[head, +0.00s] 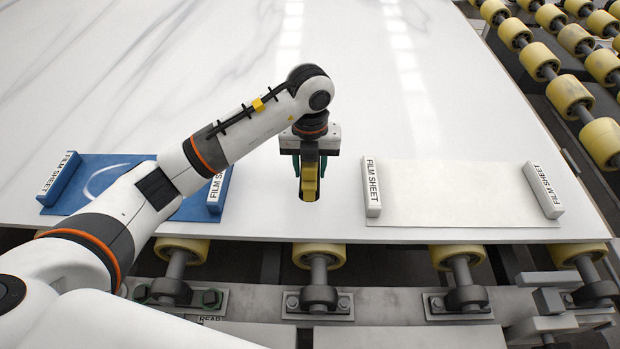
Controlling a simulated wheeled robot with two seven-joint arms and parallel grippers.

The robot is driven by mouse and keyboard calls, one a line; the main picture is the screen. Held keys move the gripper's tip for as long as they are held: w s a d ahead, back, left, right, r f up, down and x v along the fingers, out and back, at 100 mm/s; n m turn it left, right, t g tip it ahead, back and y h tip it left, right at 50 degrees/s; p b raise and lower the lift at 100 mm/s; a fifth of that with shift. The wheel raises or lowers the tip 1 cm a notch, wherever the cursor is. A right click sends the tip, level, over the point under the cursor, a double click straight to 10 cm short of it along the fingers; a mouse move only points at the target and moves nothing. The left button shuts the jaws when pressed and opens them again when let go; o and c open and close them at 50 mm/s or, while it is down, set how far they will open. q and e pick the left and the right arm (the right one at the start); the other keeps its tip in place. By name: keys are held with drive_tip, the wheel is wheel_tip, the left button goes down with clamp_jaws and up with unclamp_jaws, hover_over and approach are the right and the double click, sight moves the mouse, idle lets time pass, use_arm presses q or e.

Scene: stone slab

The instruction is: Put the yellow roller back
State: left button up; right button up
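The yellow roller (309,187) is at the middle of the view, over the white marbled slab near its front edge. My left gripper (310,168) reaches over from the left and points down. Its two dark fingers stand on either side of the roller and appear shut on it. The gripper hides the roller's upper part. I cannot tell whether the roller's lower end touches the slab. My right gripper is not in view.
A blue sheet (110,175) with "FILM SHEET" end bars lies left, partly behind my arm. A pale sheet (450,195) with two similar bars (371,187) lies right. Yellow conveyor rollers (319,255) run along the slab's front edge and upper right. The slab's (430,90) far part is clear.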

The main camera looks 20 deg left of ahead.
use_arm(q)
drive_tip(key=shift+f, duration=0.8)
wheel_tip(320, 180, down, 3)
drive_tip(key=shift+f, duration=0.3)
drive_tip(key=shift+w, duration=0.1)
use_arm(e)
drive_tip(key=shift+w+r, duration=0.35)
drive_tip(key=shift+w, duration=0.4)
use_arm(q)
drive_tip(key=shift+f, duration=0.1)
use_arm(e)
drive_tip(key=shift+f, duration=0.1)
use_arm(q)
drive_tip(key=o, duration=1.2)
drive_tip(key=shift+o, duration=0.2)
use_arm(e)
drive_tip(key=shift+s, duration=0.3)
